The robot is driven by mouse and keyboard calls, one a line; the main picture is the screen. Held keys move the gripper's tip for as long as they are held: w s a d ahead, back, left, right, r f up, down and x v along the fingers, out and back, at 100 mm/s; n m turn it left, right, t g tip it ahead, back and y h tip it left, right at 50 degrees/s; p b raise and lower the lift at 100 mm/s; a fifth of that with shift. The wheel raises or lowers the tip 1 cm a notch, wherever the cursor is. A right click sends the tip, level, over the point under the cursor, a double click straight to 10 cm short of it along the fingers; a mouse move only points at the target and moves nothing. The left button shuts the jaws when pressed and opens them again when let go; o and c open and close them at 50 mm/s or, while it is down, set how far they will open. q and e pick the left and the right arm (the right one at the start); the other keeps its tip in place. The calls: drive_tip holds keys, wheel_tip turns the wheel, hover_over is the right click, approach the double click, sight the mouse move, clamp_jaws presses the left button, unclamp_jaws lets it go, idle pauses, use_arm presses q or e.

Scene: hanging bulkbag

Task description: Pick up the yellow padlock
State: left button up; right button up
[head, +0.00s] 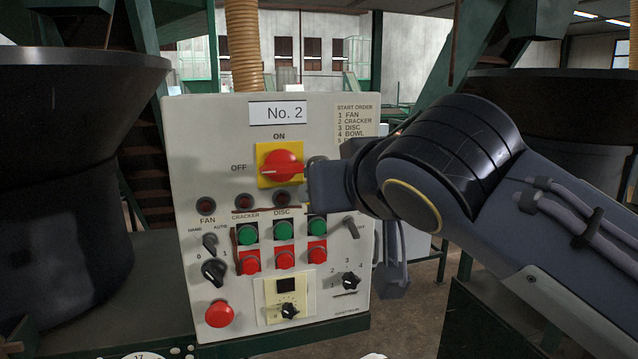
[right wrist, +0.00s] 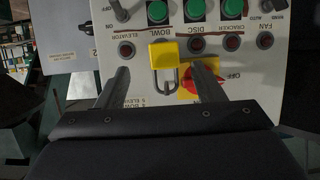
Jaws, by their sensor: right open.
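The yellow padlock (right wrist: 164,55) shows in the right wrist view, which sees the panel upside down. Its grey shackle sits beside the red rotary switch (right wrist: 203,86) on a yellow plate. My right gripper (right wrist: 161,70) is open, with one finger on each side of the padlock in that view. I see no finger contact; the depth between them is hard to tell. In the head view my right gripper (head: 328,185) is at the panel just right of the red switch (head: 282,168), and the padlock is hidden behind it. My left gripper is not in view.
The control panel (head: 210,130) carries green buttons (head: 283,230), red buttons (head: 284,259), dark knobs (head: 214,271) and a red mushroom button (head: 219,313) below the switch. A large dark drum (head: 70,180) stands at the left. Green metal framing is behind.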

drive_tip(key=x, duration=0.1)
drive_tip(key=p+x, duration=0.1)
drive_tip(key=x, duration=0.3)
drive_tip(key=shift+w+a+p, duration=0.15)
drive_tip(key=shift+a+p, duration=0.2)
drive_tip(key=shift+p, duration=0.05)
drive_tip(key=shift+c, duration=0.4)
drive_tip(key=c, duration=1)
